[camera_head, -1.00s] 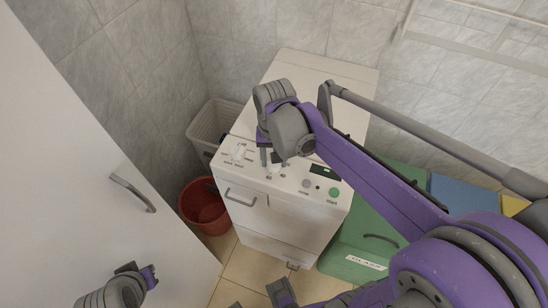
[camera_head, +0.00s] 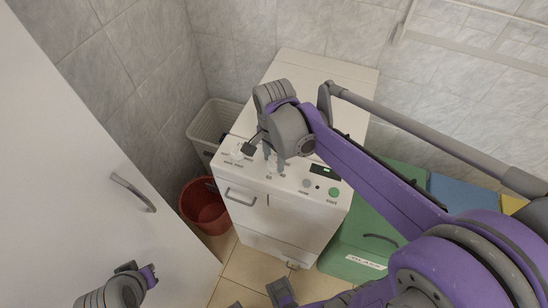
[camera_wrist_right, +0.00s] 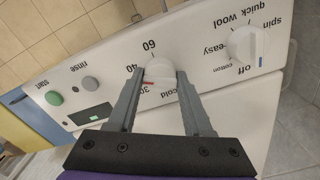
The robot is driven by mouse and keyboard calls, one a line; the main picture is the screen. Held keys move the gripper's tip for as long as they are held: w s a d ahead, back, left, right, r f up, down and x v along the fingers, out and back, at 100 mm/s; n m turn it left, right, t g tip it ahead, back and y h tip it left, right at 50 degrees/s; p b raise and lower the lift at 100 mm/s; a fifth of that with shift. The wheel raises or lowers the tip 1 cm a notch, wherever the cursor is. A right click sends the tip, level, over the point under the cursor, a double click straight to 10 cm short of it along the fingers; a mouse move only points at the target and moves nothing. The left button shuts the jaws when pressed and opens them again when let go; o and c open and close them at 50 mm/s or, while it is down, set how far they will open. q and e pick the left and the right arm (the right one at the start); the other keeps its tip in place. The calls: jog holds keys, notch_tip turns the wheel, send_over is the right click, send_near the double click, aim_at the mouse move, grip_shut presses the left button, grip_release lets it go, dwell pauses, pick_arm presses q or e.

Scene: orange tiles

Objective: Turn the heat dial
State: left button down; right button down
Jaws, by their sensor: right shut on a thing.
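The heat dial (camera_wrist_right: 159,70) is a white round knob on the sloped panel of a white washing machine (camera_head: 262,214). Its labels read cold, 30, 40 and 60. A red mark on the dial points between 30 and 40. My right gripper (camera_wrist_right: 160,77) is shut on the dial, one finger on each side, in the right wrist view. In the head view my right gripper (camera_head: 274,162) reaches down to the panel from above, and its wrist partly hides the panel. Part of my left arm shows at the lower left, but its fingers do not.
A program dial (camera_wrist_right: 247,45) sits beside the heat dial. A grey button (camera_wrist_right: 90,83), a green start button (camera_wrist_right: 54,98) and a display (camera_wrist_right: 90,114) are on the other side. A red bucket (camera_head: 205,208), a pale basket (camera_head: 209,122) and green bin (camera_head: 357,262) flank the machine.

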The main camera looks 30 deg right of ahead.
aim_at(274, 161)
jog(key=shift+m, duration=0.4)
jog(key=shift+c, duration=1.6)
grip_release()
jog(key=shift+r, duration=0.1)
notch_tip(274, 161, up, 11)
jog(key=p, duration=0.1)
jog(key=shift+s+f, duration=0.15)
jog(key=shift+f, duration=0.1)
